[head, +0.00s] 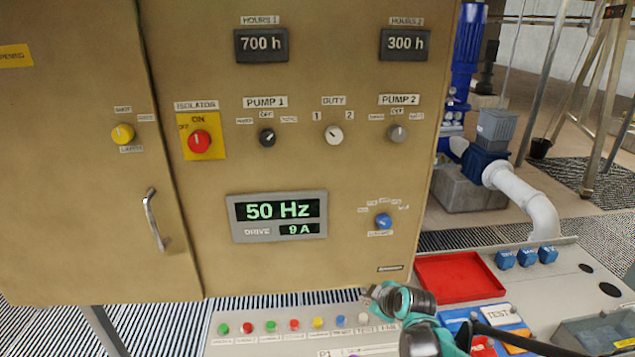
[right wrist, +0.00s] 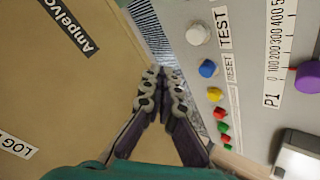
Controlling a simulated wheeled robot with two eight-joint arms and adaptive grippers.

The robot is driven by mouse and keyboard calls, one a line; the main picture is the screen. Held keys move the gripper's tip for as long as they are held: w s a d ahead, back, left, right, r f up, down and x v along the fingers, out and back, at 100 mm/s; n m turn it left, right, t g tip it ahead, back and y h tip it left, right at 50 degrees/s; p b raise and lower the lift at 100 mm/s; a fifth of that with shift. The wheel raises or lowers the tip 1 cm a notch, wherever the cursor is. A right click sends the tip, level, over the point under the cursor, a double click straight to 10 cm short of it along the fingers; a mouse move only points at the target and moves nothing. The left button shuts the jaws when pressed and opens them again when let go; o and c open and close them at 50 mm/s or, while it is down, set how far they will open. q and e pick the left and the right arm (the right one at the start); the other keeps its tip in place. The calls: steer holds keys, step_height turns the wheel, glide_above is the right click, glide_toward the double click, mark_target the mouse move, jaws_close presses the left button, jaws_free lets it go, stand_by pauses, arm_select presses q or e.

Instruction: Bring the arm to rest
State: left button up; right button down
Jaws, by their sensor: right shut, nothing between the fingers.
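My right gripper (head: 371,294) is at the lower middle of the head view, in front of the lower edge of the tan control cabinet (head: 350,170) and above the button panel (head: 222,345). In the right wrist view the right gripper (right wrist: 161,72) has its two fingers together with nothing between them. The fingertips are over the gap between the cabinet (right wrist: 60,100) and the panel. My left gripper is in neither view.
A row of coloured buttons (head: 270,326) runs along the panel. A red tray (head: 460,277) and blue blocks (head: 526,258) are to the right. The cabinet carries knobs, a handle (head: 155,220) and a drive display (head: 278,215). A blue pump with white pipe (head: 525,195) stands behind.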

arm_select(q)
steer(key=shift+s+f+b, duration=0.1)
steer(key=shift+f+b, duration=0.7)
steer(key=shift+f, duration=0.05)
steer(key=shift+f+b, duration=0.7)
steer(key=shift+b, duration=0.05)
arm_select(e)
steer(key=s+m+g+h, duration=0.2)
steer(key=s+m, duration=0.9)
steer(key=s, duration=1.3)
steer(key=shift+s+r, duration=0.15)
steer(key=shift+s, duration=0.15)
steer(key=shift+d, duration=0.1)
